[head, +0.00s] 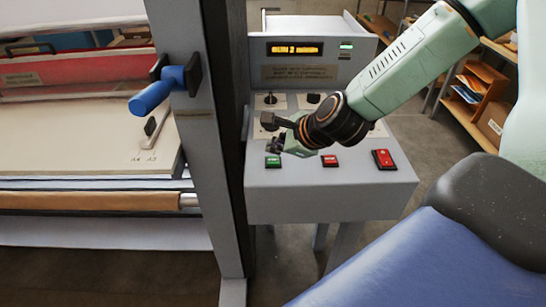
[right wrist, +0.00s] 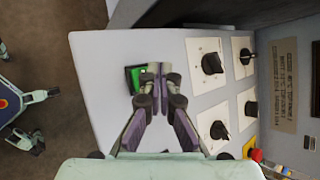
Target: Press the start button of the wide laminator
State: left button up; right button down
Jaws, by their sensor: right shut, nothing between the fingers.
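The wide laminator's control box (head: 330,200) has a green button (head: 273,161) at the left of its front row. This green button also shows in the right wrist view (right wrist: 134,78). Two red buttons lie further right on the row, a smaller one (head: 330,160) and a larger one (head: 383,159). My right gripper (head: 276,144) is shut and empty, just above and behind the green button in the head view. In the right wrist view its closed fingertips (right wrist: 155,70) are beside the green button and cover its edge. Whether they touch it cannot be told. My left gripper is out of view.
Black knobs on white plates, such as this one (right wrist: 212,63), stand behind the buttons. A lit display (head: 295,49) is on the upright panel. A grey post (head: 205,130) with a blue handle (head: 153,95) stands to the left. Shelves (head: 475,95) are at the right.

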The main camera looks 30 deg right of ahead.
aim_at(276, 161)
jog(key=shift+r+p, duration=1.7)
jog(key=shift+r, duration=0.55)
jog(key=shift+f, duration=0.1)
